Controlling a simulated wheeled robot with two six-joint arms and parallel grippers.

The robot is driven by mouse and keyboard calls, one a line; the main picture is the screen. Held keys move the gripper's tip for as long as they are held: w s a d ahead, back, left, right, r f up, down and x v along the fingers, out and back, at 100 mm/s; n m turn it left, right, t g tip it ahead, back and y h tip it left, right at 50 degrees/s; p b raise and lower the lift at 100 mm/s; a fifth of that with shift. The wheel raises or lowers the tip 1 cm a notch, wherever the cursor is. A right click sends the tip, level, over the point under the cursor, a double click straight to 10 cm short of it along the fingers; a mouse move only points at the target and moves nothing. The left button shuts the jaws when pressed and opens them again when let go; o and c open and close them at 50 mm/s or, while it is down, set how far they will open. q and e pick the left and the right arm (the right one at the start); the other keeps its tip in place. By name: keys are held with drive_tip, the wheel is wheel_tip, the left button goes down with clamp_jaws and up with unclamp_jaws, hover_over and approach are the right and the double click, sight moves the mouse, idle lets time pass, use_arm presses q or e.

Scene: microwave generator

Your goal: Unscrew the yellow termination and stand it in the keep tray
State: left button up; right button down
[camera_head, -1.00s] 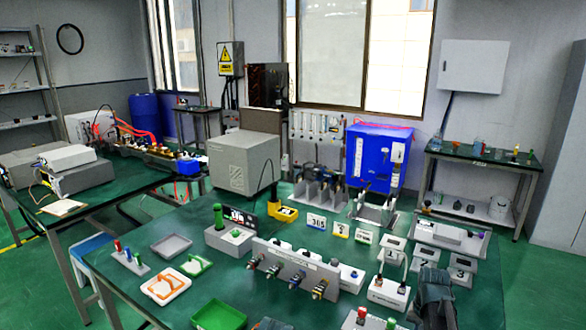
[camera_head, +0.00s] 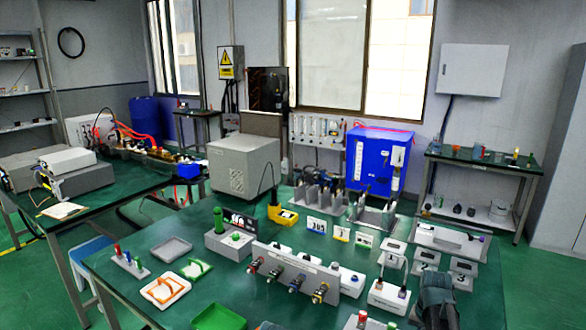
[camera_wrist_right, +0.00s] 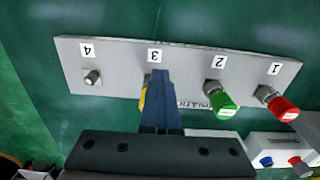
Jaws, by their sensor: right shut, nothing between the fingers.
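In the right wrist view a grey panel (camera_wrist_right: 195,62) carries ports numbered 1 to 4, with the numerals upside down. A red cap (camera_wrist_right: 283,108) is on port 1 and a green cap (camera_wrist_right: 224,105) on port 2. The yellow termination (camera_wrist_right: 142,98) is at port 3, mostly hidden behind the fingers of my right gripper (camera_wrist_right: 160,75). That gripper is shut and empty, over or beside it; contact cannot be told. Port 4 (camera_wrist_right: 93,77) is a bare metal fitting. In the head view my right arm (camera_head: 436,300) hides that area. I cannot tell which tray is the keep tray.
On the left are a grey tray (camera_head: 171,246), an orange-handled tray (camera_head: 180,287), a green-handled tray (camera_head: 200,276) and a green bin (camera_head: 232,322). An upright connector panel (camera_head: 310,270) stands mid-table. A white box (camera_head: 388,298) with knobs stands near my right arm.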

drive_tip(key=shift+s+d, duration=0.25)
drive_tip(key=shift+d, duration=0.25)
drive_tip(key=shift+s+d, duration=0.1)
drive_tip(key=shift+d, duration=0.35)
drive_tip(key=shift+s, duration=0.2)
drive_tip(key=shift+s, duration=0.2)
wheel_tip(320, 180, up, 6)
drive_tip(key=p, duration=0.6)
drive_tip(key=shift+a, duration=0.25)
